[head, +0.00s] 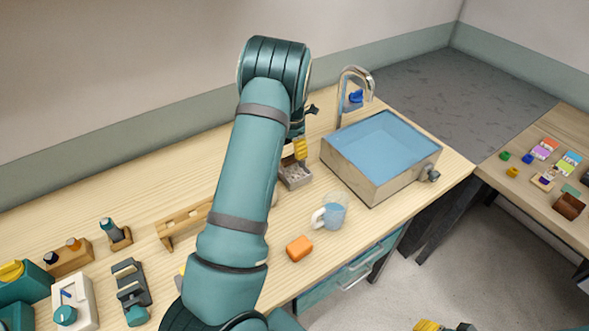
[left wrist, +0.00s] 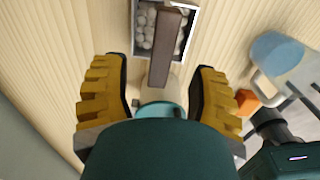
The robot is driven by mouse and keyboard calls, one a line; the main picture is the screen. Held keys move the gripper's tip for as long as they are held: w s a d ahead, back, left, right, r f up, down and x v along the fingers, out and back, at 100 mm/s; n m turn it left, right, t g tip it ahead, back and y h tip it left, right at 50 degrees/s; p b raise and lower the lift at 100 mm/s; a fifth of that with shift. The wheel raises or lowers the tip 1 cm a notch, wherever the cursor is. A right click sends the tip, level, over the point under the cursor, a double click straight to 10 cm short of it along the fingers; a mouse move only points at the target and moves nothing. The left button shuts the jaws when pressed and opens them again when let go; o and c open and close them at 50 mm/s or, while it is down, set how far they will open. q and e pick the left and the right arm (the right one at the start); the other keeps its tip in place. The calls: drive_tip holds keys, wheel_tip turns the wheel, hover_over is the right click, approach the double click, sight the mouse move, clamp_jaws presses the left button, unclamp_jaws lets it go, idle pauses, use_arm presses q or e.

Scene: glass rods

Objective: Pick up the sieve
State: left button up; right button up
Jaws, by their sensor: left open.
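What looks like the sieve (head: 296,174) is a small open box of pale round lumps, left of the sink in the head view. In the left wrist view the box (left wrist: 145,31) lies at the top, and a long brown bar (left wrist: 166,48), seemingly its handle, crosses over it. My left gripper (left wrist: 158,92) is open, with yellow fingers on either side of the bar's near end and apart from it. In the head view my arm hides most of this gripper (head: 300,149). My right gripper (head: 440,325) shows only partly at the bottom edge.
A wooden rack (head: 178,225) and several devices stand left. A second table (head: 540,207) holds small objects.

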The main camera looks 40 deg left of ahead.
sight(295, 160)
use_arm(q)
drive_tip(key=shift+w+d+f, duration=0.1)
drive_tip(key=shift+f, duration=1.4)
drive_tip(key=shift+w+d+f, duration=0.1)
drive_tip(key=shift+f, duration=1.35)
drive_tip(key=shift+c, duration=0.2)
clamp_jaws()
